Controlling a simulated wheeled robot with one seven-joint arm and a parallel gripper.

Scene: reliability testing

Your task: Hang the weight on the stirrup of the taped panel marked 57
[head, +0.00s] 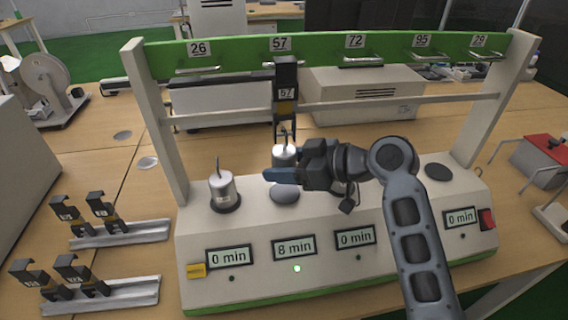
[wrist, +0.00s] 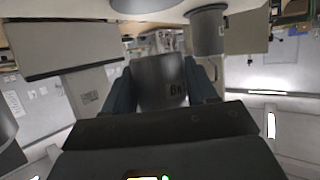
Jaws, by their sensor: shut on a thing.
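The panel marked 57 (head: 286,92) is black with a yellow band and hangs from the green bar under the 57 label. Its stirrup (head: 276,130) is a dark frame at its lower end. My gripper (head: 284,170) is shut on a silver weight (head: 283,153), held upright just below the panel. The weight's hook (head: 284,136) is at the stirrup; I cannot tell whether it passes around the stirrup's bar. In the wrist view the weight (wrist: 161,78) sits between my two fingers, with dark lettering on its side. My gripper partly hides the weight in the head view.
A second hooked weight (head: 223,190) stands on the console (head: 325,282) at left. The second display (head: 295,249) reads 8 min above a lit green lamp; the other readable ones show 0 min. Several black-and-yellow clamps (head: 104,210) rest on two metal rails at left. A crossbar (head: 400,101) runs behind the panel.

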